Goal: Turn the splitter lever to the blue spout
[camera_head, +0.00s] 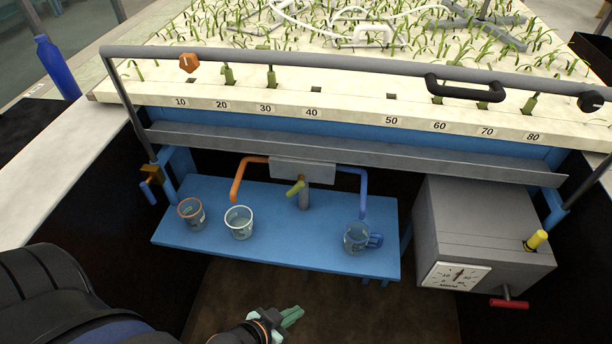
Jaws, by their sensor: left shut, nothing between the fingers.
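The splitter is a grey box (303,170) under the flume's front edge. An orange spout (240,180) bends down from its left side and a blue spout (362,192) from its right side. The yellow-green splitter lever (295,188) sits on a grey stub below the box and points down and left, toward the orange spout's side. My left gripper (292,316), with pale green fingers, is shut and empty. It appears below the front edge of the blue shelf, apart from the lever. My right gripper is not in view.
On the blue shelf (290,250) stand an orange-rimmed cup (191,214), a white-rimmed cup (239,223) near the orange spout, and a blue-handled jug (356,239) below the blue spout. A grey box with a dial (455,276) stands at right. A grey rail (350,65) crosses above.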

